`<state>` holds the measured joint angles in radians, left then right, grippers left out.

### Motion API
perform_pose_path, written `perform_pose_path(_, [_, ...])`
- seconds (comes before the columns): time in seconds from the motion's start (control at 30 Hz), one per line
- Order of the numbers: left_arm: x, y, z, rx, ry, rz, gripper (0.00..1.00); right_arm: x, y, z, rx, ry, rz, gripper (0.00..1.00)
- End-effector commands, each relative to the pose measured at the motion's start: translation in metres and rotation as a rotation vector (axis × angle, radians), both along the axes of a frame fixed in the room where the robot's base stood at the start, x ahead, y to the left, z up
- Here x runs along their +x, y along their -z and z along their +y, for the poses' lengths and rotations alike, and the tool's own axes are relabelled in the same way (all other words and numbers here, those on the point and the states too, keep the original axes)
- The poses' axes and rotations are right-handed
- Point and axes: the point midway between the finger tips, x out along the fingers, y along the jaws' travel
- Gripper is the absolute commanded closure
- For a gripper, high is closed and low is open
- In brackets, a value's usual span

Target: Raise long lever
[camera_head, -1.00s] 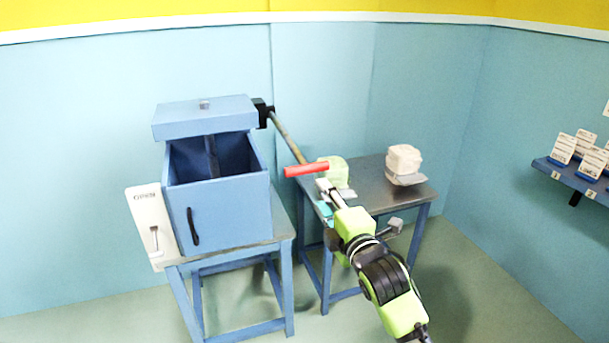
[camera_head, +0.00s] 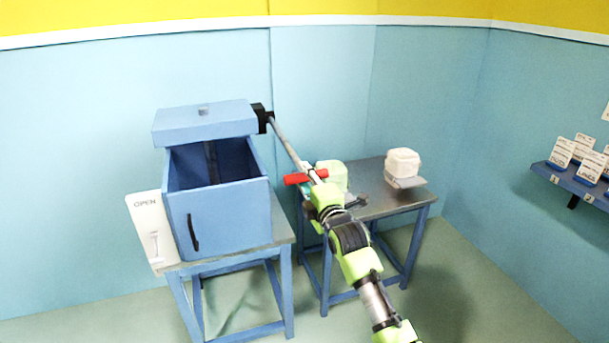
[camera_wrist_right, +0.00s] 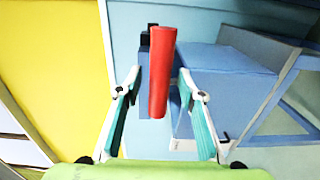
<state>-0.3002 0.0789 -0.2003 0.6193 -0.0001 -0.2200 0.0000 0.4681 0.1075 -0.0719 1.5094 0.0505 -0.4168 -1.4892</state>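The long lever (camera_head: 286,138) is a thin grey rod. It slopes down to the right from a black pivot (camera_head: 261,117) beside the blue box (camera_head: 221,219). Its red crosswise handle (camera_head: 294,179) is at the low end. My right gripper (camera_head: 313,181) is at the handle and partly covers it in the head view. In the right wrist view, the open fingers of the right gripper (camera_wrist_right: 158,75) stand on either side of the red handle (camera_wrist_right: 161,80), with gaps visible on both sides. My left gripper is not in view.
The box stands on a blue-legged table (camera_head: 283,228), with its slab-like lid (camera_head: 205,122) raised. A white "OPEN" panel (camera_head: 150,225) is at its left. A card shelf (camera_head: 575,184) is on the right wall.

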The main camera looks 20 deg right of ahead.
Motion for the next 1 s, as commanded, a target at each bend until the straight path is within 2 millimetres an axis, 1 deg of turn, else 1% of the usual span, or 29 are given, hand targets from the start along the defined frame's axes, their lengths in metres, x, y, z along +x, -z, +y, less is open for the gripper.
perform_pose_path(0.1, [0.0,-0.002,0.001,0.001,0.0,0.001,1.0,0.008,0.0,0.0,0.001,0.0,0.0,0.64])
perform_pose_path(0.2, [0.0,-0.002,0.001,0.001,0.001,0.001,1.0,0.011,0.0,0.0,0.0,0.0,0.0,0.64])
perform_pose_path(0.47, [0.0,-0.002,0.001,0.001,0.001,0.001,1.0,0.011,0.0,0.0,0.0,0.0,0.0,0.64])
perform_pose_path(0.5, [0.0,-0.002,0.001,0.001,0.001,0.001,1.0,0.011,0.0,0.0,0.0,0.0,0.0,0.67])
perform_pose_path(0.57, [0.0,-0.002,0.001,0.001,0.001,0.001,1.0,0.011,0.0,0.0,0.0,0.0,0.0,0.82])
perform_pose_path(0.6, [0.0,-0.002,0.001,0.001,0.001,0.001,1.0,0.011,0.0,0.0,0.0,0.0,0.0,0.93])
perform_pose_path(0.63, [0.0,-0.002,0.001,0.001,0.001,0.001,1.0,0.011,0.0,0.0,0.0,0.0,0.0,1.0])
perform_pose_path(0.87, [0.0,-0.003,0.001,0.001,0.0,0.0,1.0,0.012,-0.002,0.001,0.0,0.0,-0.001,1.0])
perform_pose_path(1.0, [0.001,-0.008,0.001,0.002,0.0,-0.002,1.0,0.017,-0.016,0.001,-0.001,-0.001,-0.003,1.0])
